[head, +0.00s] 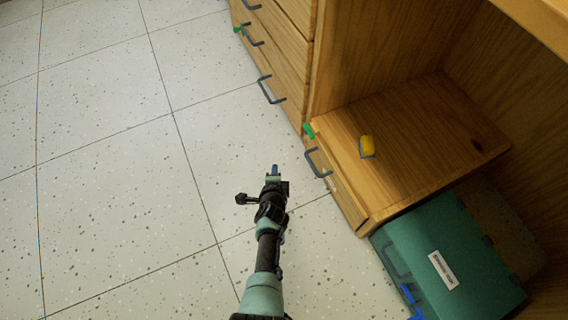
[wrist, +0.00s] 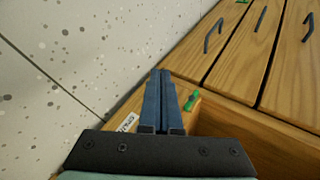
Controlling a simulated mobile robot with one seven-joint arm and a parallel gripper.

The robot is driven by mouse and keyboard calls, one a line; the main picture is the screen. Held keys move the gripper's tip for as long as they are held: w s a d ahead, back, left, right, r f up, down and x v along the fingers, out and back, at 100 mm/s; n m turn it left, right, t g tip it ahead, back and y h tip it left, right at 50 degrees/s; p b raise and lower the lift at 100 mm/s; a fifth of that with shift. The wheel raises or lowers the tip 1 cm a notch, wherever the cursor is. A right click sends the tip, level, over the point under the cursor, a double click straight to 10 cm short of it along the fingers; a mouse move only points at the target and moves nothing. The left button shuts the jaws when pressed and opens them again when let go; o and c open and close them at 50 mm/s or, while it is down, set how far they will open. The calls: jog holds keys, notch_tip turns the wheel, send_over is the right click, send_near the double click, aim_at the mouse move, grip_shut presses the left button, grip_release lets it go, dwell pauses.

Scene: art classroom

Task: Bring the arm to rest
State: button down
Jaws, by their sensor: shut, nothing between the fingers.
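My gripper (head: 274,169) is at the end of my arm, which reaches up from the bottom middle of the head view. It is over the speckled floor, left of the wooden furniture. In the wrist view the two blue fingers of my gripper (wrist: 161,75) lie together, shut and empty. Nothing touches the fingers that I can see.
A low wooden drawer unit (head: 420,130) with a grey handle stands right of my gripper; a small yellow object (head: 367,146) is on its top. A teal box (head: 440,245) with a label is below right. Taller drawers (head: 275,40) stand behind. The floor (head: 110,150) at left is clear.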

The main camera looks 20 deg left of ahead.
jog(key=shift+s+a+r+p, duration=0.9)
jog(key=shift+a+r+p, duration=0.2)
jog(key=shift+p, duration=0.1)
